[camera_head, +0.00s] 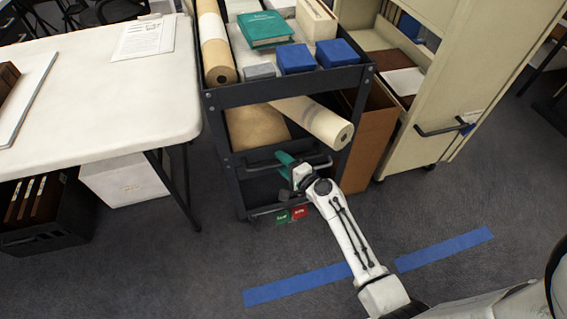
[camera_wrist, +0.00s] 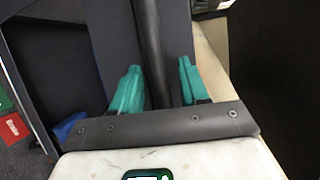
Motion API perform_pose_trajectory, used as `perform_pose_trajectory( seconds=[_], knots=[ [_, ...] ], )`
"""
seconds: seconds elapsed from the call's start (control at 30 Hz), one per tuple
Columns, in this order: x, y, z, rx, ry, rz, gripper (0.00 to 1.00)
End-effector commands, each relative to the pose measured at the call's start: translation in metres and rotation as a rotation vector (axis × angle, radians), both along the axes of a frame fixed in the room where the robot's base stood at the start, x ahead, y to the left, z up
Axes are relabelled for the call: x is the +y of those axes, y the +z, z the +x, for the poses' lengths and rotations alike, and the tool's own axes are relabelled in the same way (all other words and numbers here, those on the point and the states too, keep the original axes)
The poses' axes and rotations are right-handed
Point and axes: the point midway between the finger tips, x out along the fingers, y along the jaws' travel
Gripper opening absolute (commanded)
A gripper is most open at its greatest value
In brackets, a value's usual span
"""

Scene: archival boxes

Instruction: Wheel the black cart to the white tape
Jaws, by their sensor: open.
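The black cart (camera_head: 285,92) stands in the upper middle of the head view, loaded on several shelves. A dark handle bar (camera_head: 318,165) runs across its near end at the lower shelf. My gripper (camera_head: 286,160) is at this bar, partly hidden by my wrist. In the wrist view my gripper (camera_wrist: 157,80) has its two teal fingers apart, with the dark bar (camera_wrist: 152,45) running between them. I cannot tell whether either finger touches it. Blue tape strips (camera_head: 298,285) lie on the floor in front of the cart; I see no white tape.
A white table (camera_head: 85,105) stands close on the cart's left, with a white box (camera_head: 125,178) under it. A beige cart (camera_head: 435,100) and a brown box (camera_head: 368,130) are close on the right. Grey carpet (camera_head: 190,265) in front is clear.

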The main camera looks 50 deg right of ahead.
Motion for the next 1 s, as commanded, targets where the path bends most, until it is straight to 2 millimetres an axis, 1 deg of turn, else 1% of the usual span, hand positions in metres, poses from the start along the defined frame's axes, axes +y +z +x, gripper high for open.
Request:
perform_pose_trajectory(
  seconds=[0.03,0.07,0.47,1.0],
  knots=[
    [0.0001,0.0,-0.0001,0.0,0.0,0.0,0.41],
    [0.0001,0.0,-0.0001,0.0,0.0,0.0,0.39],
    [0.0002,-0.0002,-0.0003,0.0,0.0,0.0,0.0],
    [0.0016,-0.0011,-0.0023,0.002,0.001,0.001,0.0]
  ],
)
